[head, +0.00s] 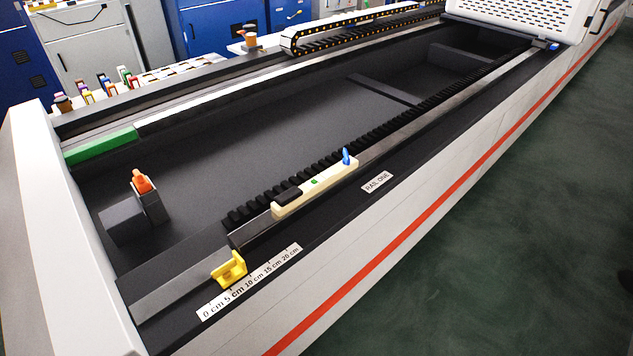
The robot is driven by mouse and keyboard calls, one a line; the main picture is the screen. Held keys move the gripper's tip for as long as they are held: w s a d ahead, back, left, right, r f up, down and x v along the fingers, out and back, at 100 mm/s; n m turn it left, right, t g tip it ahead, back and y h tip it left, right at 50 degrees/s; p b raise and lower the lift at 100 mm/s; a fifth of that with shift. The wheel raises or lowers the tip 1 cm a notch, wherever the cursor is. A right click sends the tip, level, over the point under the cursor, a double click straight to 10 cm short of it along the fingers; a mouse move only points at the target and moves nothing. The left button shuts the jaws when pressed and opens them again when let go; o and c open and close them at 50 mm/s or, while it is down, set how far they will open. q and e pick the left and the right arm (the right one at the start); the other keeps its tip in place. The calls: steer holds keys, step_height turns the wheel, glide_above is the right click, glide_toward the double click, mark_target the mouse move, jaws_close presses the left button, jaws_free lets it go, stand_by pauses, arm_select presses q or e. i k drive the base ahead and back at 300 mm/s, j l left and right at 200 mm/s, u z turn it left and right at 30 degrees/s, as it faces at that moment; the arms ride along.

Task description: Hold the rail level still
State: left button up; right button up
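The rail level (314,187) is a long cream bar lying on the near rail (400,136), along its length. It has a black block (288,195) at its left end, a small green window (315,182) in the middle and a blue knob (346,157) at its right end. The window is too small to read. Neither of my grippers is in view, and nothing touches the level from above.
A yellow stop (229,269) sits on the rail by a centimetre scale (250,283). A "RAIL ONE" label (377,182) is right of the level. An orange-topped block (147,197) stands in the dark bed. A green piece (101,146) lies on the far rail.

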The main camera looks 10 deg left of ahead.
mark_target(346, 160)
steer(key=i+l+u, duration=0.1)
steer(key=u, duration=0.35)
steer(key=i+l+u, duration=0.1)
steer(key=l+u, duration=0.2)
steer(key=u, duration=0.2)
steer(key=l+u, duration=0.25)
steer(key=u, duration=0.2)
steer(key=l+u, duration=0.35)
steer(key=l, duration=1.45)
steer(key=k, duration=0.3)
steer(key=i, duration=0.3)
